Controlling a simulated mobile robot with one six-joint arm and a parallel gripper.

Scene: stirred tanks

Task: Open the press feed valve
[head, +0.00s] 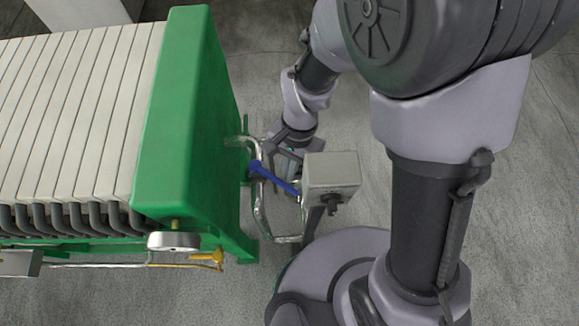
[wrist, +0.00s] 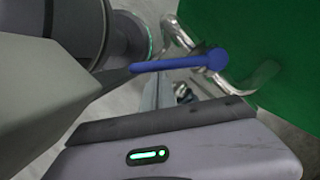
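The blue valve lever (head: 274,178) sits on a bare metal pipe (head: 262,215) beside the green end of the press. It slants down to the right, and its right end reaches the grey box. In the wrist view the lever (wrist: 175,64) runs nearly level from its round hub at the right to an end by a grey part of my gripper. My gripper (head: 288,157) is just behind the lever and partly hidden by the grey box. Its fingers are too small and covered to tell whether they are open or touch the lever.
A grey box (head: 332,170) on a post stands just right of the lever, close to my gripper. The press's green end plate (head: 190,120) and white plates (head: 80,110) fill the left. A yellow valve handle (head: 208,256) is low at the front. Floor is clear behind.

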